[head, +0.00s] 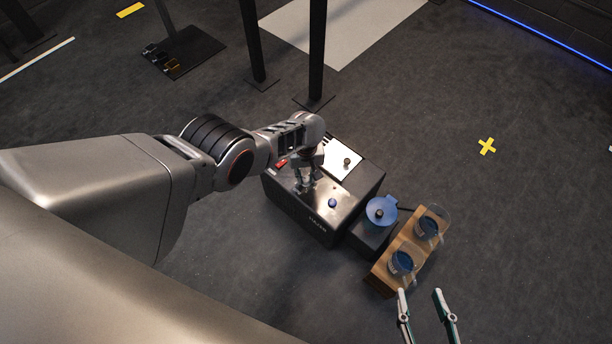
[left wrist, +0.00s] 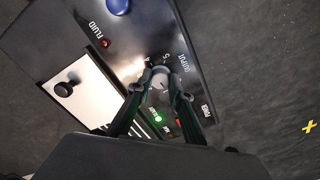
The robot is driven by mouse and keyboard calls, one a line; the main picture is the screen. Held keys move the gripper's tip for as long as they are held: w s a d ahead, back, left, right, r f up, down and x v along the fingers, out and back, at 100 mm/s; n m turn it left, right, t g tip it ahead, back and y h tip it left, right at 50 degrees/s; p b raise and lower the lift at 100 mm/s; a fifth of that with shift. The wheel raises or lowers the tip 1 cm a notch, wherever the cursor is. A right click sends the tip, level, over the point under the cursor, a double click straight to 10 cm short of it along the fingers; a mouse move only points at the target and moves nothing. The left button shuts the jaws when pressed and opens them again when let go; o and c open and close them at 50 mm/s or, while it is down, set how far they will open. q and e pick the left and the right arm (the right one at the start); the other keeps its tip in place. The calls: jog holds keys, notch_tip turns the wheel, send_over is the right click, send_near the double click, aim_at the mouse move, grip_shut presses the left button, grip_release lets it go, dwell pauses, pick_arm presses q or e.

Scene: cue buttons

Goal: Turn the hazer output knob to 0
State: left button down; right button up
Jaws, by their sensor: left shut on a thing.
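The black hazer box (head: 290,208) stands on the floor in the middle of the head view. Its output knob (left wrist: 159,82), a small grey knob, shows in the left wrist view beside the label OUTPUT, with the numbers 4 and 5 readable near it. My left gripper (left wrist: 161,92) is shut on this knob, one finger on each side; I cannot tell which number the knob points to. In the head view my left gripper (head: 305,184) reaches down onto the box and hides the knob. My right gripper (head: 425,293) is open and empty at the lower right.
The panel also has a blue button (left wrist: 117,5), a red fluid light (left wrist: 104,43), a lit green light (left wrist: 158,117) and a pale plate with a black knob (left wrist: 64,89). A blue-topped unit (head: 381,211) and a wooden stand (head: 384,277) with two blue-filled clear vessels are to the right.

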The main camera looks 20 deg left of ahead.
pick_arm(q)
jog(key=n, duration=0.4)
jog(key=shift+n, duration=1.8)
jog(key=c, duration=1.8)
grip_release()
jog(key=shift+f, duration=0.1)
